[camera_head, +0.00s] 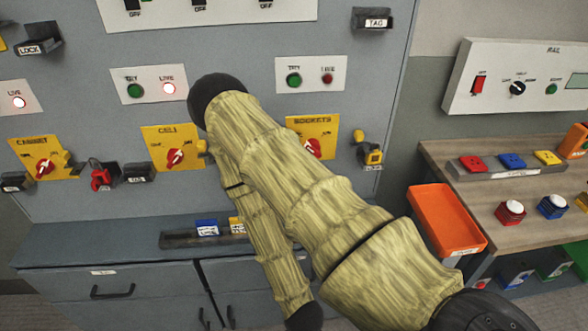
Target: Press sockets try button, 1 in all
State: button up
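The sockets try button (293,80) is a green round button marked TRY on a white plate at upper middle. Next to it on that plate is a dark red LIVE lamp (327,79), which looks unlit. Below is the yellow SOCKETS plate (325,124) with a red rotary switch (313,148), partly hidden by my arm. My arm rises from the lower right, bends at a black joint left of the sockets plates and folds back down. My gripper does not show. Nothing covers the try button in this view.
Another TRY button (135,90) has a lit LIVE lamp (168,88) beside it. A further lit lamp (18,102) is at far left. Yellow CELL (160,134) and CABINET (28,144) plates sit below. At right are an orange tray (447,242) and a wooden bench (440,156).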

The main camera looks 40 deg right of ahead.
aim_at(294, 80)
jog(key=z, duration=1.3)
